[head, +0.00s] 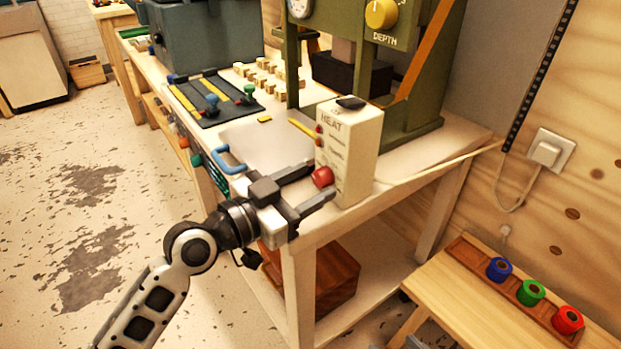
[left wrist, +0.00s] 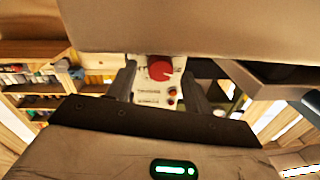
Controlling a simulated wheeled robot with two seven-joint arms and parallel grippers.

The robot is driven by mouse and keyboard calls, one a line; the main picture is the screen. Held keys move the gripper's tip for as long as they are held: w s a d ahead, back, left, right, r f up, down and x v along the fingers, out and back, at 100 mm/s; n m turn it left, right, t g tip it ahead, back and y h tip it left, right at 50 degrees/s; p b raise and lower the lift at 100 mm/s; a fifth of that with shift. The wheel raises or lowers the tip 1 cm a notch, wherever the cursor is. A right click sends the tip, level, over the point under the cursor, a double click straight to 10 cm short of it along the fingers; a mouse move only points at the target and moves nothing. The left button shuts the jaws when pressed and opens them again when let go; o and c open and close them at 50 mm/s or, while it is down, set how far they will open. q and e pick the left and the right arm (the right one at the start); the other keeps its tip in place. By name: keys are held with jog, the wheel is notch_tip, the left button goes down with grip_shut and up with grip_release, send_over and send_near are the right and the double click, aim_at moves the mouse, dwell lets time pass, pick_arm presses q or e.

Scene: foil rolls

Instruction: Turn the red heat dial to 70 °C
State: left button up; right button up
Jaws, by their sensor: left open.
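The red heat dial (head: 323,177) sits on the front of a cream box marked HEAT (head: 352,150) at the near corner of the workbench. My left gripper (head: 322,182) is open, with its two fingers on either side of the dial. In the left wrist view the red dial (left wrist: 160,68) shows between the fingers (left wrist: 160,84), with small lettering and small red and orange parts below it on the panel. I cannot tell whether the fingers touch the dial. The scale is too small to read.
A green press (head: 420,95) stands behind the heat box. A dark mat (head: 215,105) with tools lies further back on the bench. Blue, green and red foil rolls (head: 530,292) stand on a low wooden table at right. Open floor lies to the left.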

pick_arm(q)
jog(key=shift+w+d, duration=0.3)
jog(key=shift+d, duration=0.05)
jog(key=shift+c, duration=0.3)
jog(key=c, duration=0.9)
